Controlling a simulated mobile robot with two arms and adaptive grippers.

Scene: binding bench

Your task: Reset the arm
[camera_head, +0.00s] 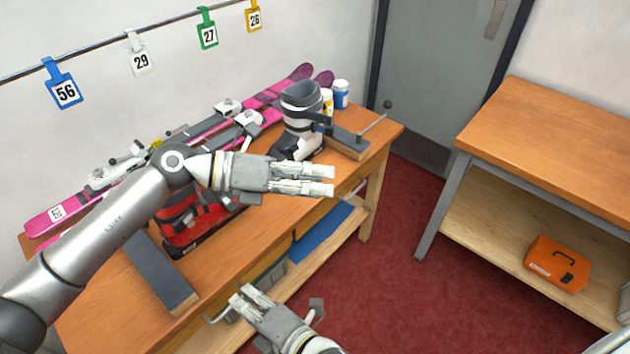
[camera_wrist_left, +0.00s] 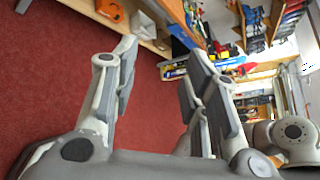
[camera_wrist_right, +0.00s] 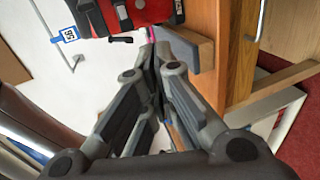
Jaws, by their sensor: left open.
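My left arm comes in from the left and crosses above the wooden bench. Its gripper (camera_head: 333,180) is over the bench's front edge and points right. In the left wrist view the left gripper (camera_wrist_left: 163,55) has its fingers well apart, with nothing between them. My right gripper (camera_head: 240,298) is lower in the head view, in front of the bench's lower shelf. In the right wrist view the right gripper's fingers (camera_wrist_right: 154,62) come together at the tips, and I see nothing held between them.
The wooden bench (camera_head: 100,310) carries pink skis (camera_head: 70,208), a red boot (camera_head: 180,225), a grey boot (camera_head: 302,105) and dark-topped blocks (camera_head: 160,272). A second table (camera_head: 540,130) at the right has an orange case (camera_head: 557,262) on its shelf. Red floor between them is clear.

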